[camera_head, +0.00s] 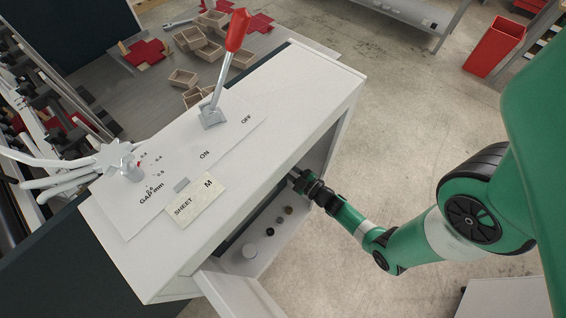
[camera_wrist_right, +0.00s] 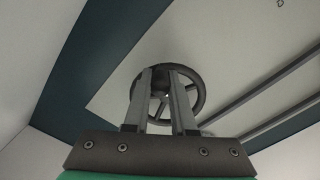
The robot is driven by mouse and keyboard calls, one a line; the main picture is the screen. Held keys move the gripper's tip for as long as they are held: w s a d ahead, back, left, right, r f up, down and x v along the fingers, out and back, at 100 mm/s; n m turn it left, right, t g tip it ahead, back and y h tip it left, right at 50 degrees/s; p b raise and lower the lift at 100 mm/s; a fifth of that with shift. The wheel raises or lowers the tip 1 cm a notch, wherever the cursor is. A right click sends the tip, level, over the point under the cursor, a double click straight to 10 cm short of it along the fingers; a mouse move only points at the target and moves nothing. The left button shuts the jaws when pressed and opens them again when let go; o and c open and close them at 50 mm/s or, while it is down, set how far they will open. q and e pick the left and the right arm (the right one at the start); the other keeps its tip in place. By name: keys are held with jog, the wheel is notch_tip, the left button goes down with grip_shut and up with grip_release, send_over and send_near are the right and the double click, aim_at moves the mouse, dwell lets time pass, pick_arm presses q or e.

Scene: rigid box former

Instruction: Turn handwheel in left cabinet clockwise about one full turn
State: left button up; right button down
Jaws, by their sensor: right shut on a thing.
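A dark spoked handwheel (camera_wrist_right: 198,88) shows in the right wrist view, inside the cabinet. My right gripper (camera_wrist_right: 163,72) reaches to it, its two fingers over the near part of the wheel and its hub area, and it is shut on the handwheel. In the head view my right gripper (camera_head: 297,176) enters the open side of the white cabinet (camera_head: 150,262), and the wheel itself is hidden there by the cabinet top. My left gripper is not in view.
The cabinet door (camera_head: 238,292) hangs open at the front. On the cabinet top stand a red-handled lever (camera_head: 237,32) and a star knob (camera_head: 112,157). Small jars (camera_head: 270,231) sit inside the cabinet below my gripper. Open floor lies to the right.

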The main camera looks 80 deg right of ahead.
jog(key=w+a+r+m+b, duration=0.15)
jog(key=a+m, duration=0.25)
jog(key=m, duration=0.9)
jog(key=w+a+m+b, duration=0.25)
jog(key=a+m, duration=0.25)
jog(key=m, duration=0.7)
jog(key=s+d+r+m, duration=0.1)
jog(key=d+r+m, duration=0.1)
jog(key=m, duration=0.9)
jog(key=s+d+r+m+b, duration=0.1)
jog(key=r+m, duration=0.3)
jog(key=m, duration=0.7)
jog(key=shift+d+r, duration=0.2)
jog(key=shift+d, duration=0.7)
